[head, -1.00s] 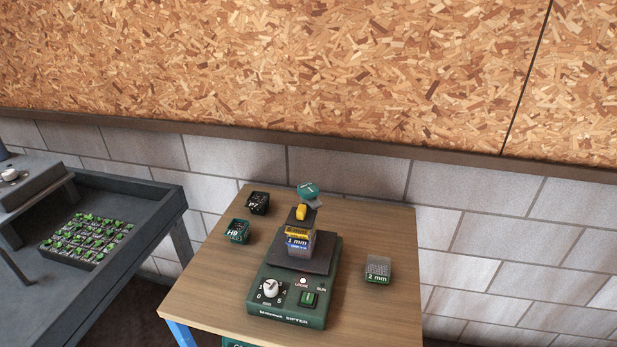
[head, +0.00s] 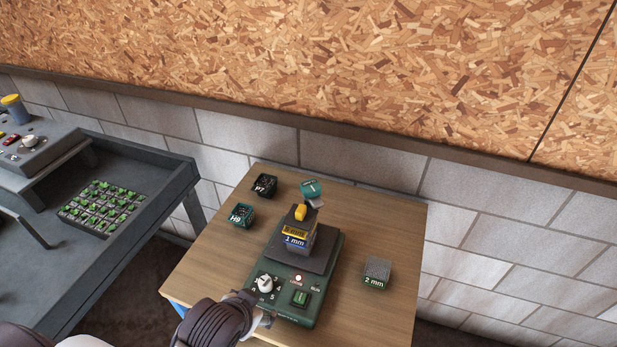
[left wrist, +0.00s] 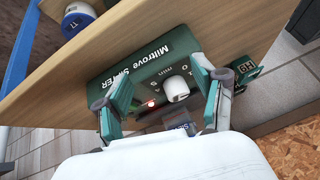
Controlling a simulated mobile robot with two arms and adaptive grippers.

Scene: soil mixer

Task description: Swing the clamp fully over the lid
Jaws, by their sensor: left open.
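The green sifter (head: 322,290) stands on the wooden table, with a white knob (head: 266,284) and a green switch on its front. On its dark plate sits a stack labelled 1 mm (head: 296,242) with a yellow band. A yellow piece (head: 300,212) stands above the stack, seemingly part of the clamp; whether it lies over the lid I cannot tell. My left gripper (head: 262,319) is at the sifter's front left, short of the stack. In the left wrist view its open, empty fingers (left wrist: 163,95) frame the sifter's front and knob (left wrist: 176,88). My right gripper is not in view.
A teal-topped item (head: 311,188) is behind the stack. Dark boxes P7 (head: 264,186) and H9 (head: 241,215) stand left of it; a 2 mm box (head: 376,273) stands to the right. A grey bench (head: 165,195) with a seedling tray is at the left. The table's front right is clear.

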